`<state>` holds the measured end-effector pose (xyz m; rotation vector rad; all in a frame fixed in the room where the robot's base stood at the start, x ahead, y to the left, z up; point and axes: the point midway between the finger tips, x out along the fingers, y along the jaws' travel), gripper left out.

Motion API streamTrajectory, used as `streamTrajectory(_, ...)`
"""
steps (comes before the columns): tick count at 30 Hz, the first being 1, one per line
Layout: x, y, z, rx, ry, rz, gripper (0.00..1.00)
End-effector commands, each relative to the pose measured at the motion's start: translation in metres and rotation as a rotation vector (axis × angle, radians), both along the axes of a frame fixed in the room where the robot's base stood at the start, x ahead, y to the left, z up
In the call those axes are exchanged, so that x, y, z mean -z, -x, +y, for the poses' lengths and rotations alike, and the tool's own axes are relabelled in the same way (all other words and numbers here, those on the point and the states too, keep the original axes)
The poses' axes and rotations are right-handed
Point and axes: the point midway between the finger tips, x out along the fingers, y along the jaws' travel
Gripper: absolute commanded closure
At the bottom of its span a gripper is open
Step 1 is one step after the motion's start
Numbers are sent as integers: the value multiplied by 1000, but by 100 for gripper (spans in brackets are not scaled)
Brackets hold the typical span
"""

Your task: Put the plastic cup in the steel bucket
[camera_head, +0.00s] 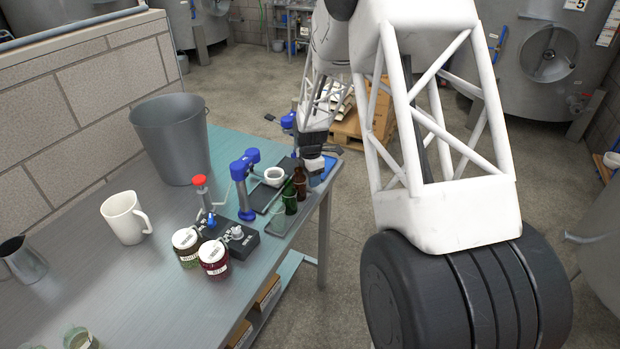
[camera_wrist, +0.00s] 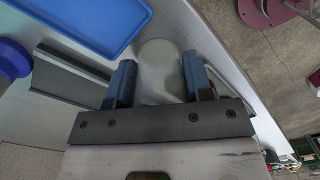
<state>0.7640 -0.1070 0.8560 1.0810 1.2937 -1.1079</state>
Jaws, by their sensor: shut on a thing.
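The steel bucket (camera_head: 172,140), a tapered grey pail, stands upright on the table against the block wall, with its mouth open at the top. In the head view my gripper (camera_head: 313,157) is low over the table's far right end, right of the bucket and apart from it. In the wrist view, the two blue fingers of my gripper (camera_wrist: 158,75) are shut on a pale, translucent plastic cup (camera_wrist: 160,58). The lower part of the cup is hidden by the gripper body. In the head view the cup is mostly hidden and too small to make out clearly.
A blue tray (camera_wrist: 85,22) lies beside the cup. A white mug (camera_head: 124,217) and two jars (camera_head: 213,258) stand nearer.

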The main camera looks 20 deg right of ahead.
Motion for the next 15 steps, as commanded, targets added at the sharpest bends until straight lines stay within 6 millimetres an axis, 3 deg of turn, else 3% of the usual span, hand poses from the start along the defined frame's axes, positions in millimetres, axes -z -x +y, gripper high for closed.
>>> streamTrajectory(8, -9, 0, 0, 0, 0, 0, 80)
streamTrajectory(15, -38, 0, 0, 0, 1, -2, 80)
